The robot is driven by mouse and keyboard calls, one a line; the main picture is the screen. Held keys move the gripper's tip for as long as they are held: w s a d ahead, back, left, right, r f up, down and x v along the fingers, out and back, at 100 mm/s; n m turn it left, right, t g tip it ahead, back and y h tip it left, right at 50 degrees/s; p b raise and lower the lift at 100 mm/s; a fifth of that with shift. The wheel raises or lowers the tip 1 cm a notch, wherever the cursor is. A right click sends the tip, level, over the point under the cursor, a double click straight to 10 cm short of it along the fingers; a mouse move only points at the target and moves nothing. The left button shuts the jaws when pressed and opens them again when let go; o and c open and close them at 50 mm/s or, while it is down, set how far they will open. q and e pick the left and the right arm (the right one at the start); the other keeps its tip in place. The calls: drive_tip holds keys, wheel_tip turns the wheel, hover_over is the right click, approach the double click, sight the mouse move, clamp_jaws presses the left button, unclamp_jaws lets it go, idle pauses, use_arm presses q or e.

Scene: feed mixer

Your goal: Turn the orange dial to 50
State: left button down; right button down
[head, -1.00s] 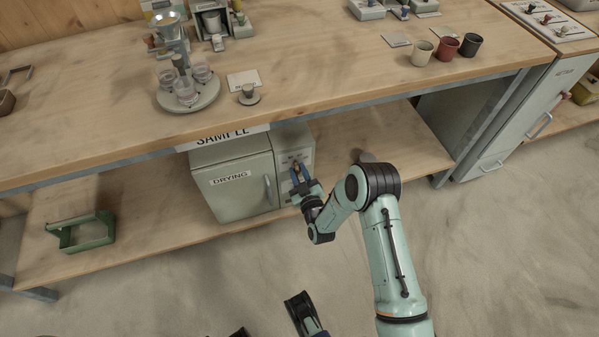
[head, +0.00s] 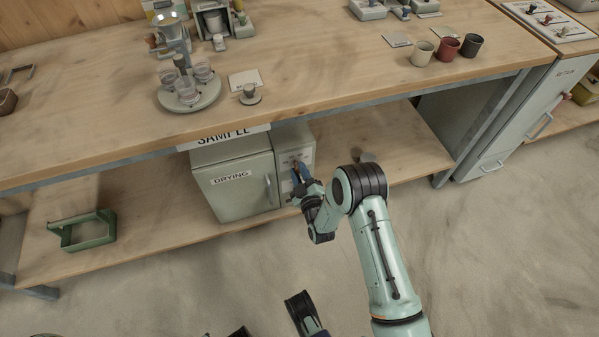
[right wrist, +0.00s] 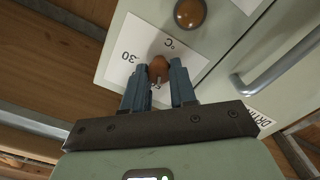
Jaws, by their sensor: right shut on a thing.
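The drying oven (head: 235,187), a pale green box labelled DRYING, stands on the lower shelf under the bench. The orange dial (right wrist: 158,68) is on its light control panel, on a white scale plate (right wrist: 130,47) marked °C and 30; another number by the fingers is partly hidden. My right gripper (right wrist: 158,82) is shut on the orange dial, with a blue finger on each side of it. In the head view my right gripper (head: 298,178) is at the panel and covers most of the dial.
A second round orange-brown knob or lamp (right wrist: 190,13) sits on the same panel. The oven's door handle (right wrist: 280,72) is beside the panel. The bench top (head: 330,75) overhangs the oven. A green open carrier (head: 82,231) stands left on the shelf; the shelf right of the oven is mostly clear.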

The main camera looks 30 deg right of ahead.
drive_tip(key=shift+s+f, duration=0.1)
drive_tip(key=shift+f, duration=0.05)
drive_tip(key=c, duration=0.9)
unclamp_jaws()
use_arm(q)
drive_tip(key=r+p, duration=0.1)
drive_tip(key=d+r, duration=0.1)
drive_tip(key=r+p, duration=0.1)
drive_tip(key=shift+s+d+r+p, duration=0.25)
drive_tip(key=shift+d+r+p, duration=0.05)
use_arm(e)
drive_tip(key=v, duration=1.3)
drive_tip(key=shift+s, duration=0.15)
